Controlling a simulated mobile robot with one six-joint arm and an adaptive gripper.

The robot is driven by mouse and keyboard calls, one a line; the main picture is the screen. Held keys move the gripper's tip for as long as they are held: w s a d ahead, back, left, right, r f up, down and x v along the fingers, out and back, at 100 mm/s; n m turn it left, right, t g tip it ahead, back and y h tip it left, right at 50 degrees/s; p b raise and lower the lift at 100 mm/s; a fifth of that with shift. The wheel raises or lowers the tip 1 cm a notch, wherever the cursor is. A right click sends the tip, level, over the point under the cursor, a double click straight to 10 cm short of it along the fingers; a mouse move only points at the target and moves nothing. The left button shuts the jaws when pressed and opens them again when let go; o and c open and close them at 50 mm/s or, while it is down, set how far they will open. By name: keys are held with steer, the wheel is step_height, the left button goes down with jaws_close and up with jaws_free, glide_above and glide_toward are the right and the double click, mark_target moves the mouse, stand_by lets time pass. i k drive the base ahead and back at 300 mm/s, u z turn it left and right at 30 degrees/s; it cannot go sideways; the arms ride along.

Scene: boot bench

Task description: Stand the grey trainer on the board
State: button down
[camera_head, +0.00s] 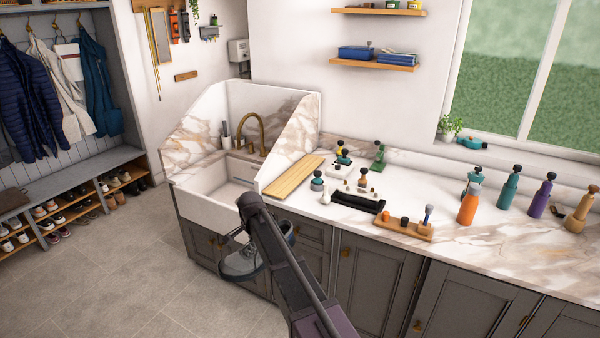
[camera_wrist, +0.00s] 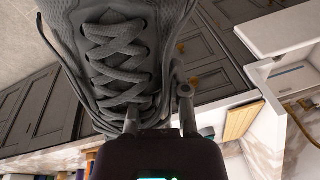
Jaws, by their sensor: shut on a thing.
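The grey trainer (camera_head: 241,265) hangs in my gripper (camera_head: 262,238), in front of the cupboard doors below the counter. My arm hides part of it in the head view. In the wrist view the grey laced trainer (camera_wrist: 112,45) fills the upper middle, and my gripper (camera_wrist: 158,112) is shut on it near the laces. The pale wooden board (camera_head: 293,174) lies bare on the counter beside the sink, above and right of the trainer in the head view. The board (camera_wrist: 240,120) also shows at the right of the wrist view, apart from the trainer.
The white sink (camera_head: 218,192) with a brass tap (camera_head: 262,128) is left of the board. Right of the board stand several stoppered items, a black tray (camera_head: 358,203) and a wooden holder (camera_head: 404,229). Tall bottles, including an orange one (camera_head: 468,207), stand farther right.

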mark_target(298, 171)
steer(key=i, duration=0.9)
steer(key=u, duration=0.05)
